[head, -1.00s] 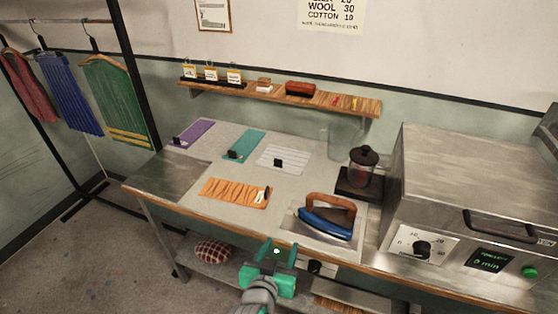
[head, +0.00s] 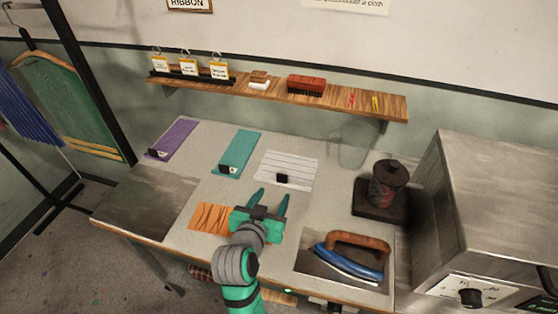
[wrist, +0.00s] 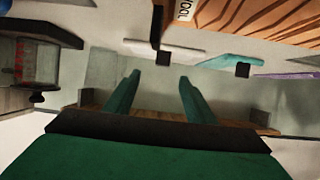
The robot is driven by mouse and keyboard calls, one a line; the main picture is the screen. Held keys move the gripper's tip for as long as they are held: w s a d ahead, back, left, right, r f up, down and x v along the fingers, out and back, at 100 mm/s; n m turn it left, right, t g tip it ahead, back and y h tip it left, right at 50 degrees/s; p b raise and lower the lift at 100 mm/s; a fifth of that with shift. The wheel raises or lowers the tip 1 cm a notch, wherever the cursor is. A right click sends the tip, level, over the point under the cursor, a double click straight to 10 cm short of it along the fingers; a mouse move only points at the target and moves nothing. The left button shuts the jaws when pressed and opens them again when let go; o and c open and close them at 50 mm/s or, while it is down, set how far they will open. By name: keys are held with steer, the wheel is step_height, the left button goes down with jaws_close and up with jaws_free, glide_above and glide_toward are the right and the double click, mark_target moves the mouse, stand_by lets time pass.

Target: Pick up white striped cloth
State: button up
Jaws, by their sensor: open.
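The white striped cloth (head: 288,169) lies flat on the pale table top, with a small black clip or tag at its front edge. It also shows in the wrist view (wrist: 185,50), upper middle. My gripper (head: 271,198) is open and empty. In the head view its fingertips appear just in front of and slightly left of the cloth; the wrist view shows them apart from it. Nothing is between the fingers.
A teal cloth (head: 237,152) and a purple cloth (head: 173,138) lie to the left. An orange cloth (head: 208,218) is partly hidden by my gripper. A blue iron (head: 347,262) and a dark-based jar (head: 387,185) stand right. A shelf (head: 330,100) runs behind.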

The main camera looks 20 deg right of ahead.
glide_toward(282, 177)
steer(key=shift+x, duration=4)
steer(key=shift+a, duration=0.1)
jaws_close()
